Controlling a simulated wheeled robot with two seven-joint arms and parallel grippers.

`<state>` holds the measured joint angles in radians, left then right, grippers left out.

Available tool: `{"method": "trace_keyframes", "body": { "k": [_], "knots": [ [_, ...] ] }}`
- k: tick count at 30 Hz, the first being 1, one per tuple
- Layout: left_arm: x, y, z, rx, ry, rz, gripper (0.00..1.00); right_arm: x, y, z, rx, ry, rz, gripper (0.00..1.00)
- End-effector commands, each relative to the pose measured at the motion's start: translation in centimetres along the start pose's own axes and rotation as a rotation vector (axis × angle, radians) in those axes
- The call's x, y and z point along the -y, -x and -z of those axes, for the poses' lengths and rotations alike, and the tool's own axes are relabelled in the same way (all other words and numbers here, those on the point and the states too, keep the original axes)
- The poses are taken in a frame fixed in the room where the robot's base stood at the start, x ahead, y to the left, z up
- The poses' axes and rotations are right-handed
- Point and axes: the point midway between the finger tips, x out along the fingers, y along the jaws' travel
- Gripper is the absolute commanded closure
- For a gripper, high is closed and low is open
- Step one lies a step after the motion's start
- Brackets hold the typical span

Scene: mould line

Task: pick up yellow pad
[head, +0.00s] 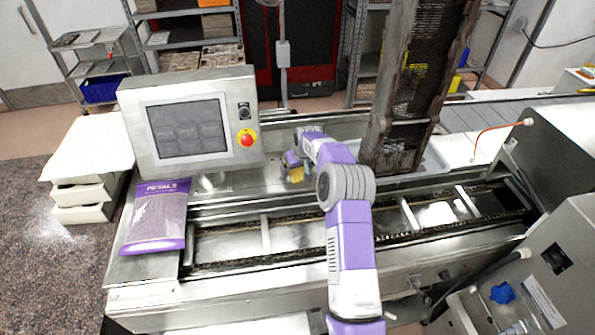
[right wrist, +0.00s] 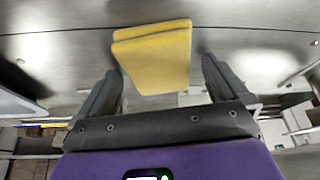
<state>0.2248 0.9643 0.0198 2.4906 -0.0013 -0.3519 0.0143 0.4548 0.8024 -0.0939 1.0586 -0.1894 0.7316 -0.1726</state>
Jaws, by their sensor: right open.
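The yellow pad (right wrist: 158,62) shows large in the right wrist view, in front of and between the two fingers of my right gripper (right wrist: 160,85). A gap shows between the pad and each finger. In the head view a small part of the yellow pad (head: 296,174) shows just below my right gripper (head: 291,163), over the metal deck behind the conveyor. My right gripper is open and empty. My left gripper is not in view.
A control panel (head: 188,128) with a red button stands left of my right gripper. A purple petals bag (head: 156,215) lies at the machine's left end. A dark upright mesh frame (head: 408,85) stands to the right. The chain conveyor (head: 300,233) runs in front.

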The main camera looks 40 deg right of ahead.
Motion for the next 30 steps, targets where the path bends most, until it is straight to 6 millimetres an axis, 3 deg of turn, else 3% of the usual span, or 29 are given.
{"method": "trace_keyframes", "body": {
  "k": [9,20,30],
  "knots": [
    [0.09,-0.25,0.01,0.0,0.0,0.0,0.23,0.01,-0.19,-0.09,0.0,0.0,0.0,0.02],
    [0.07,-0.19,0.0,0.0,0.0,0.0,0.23,0.01,-0.15,-0.09,0.001,0.0,0.0,0.57],
    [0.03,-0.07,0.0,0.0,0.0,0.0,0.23,0.0,0.57,0.3,-0.003,0.0,0.0,0.58]
  ]
}}
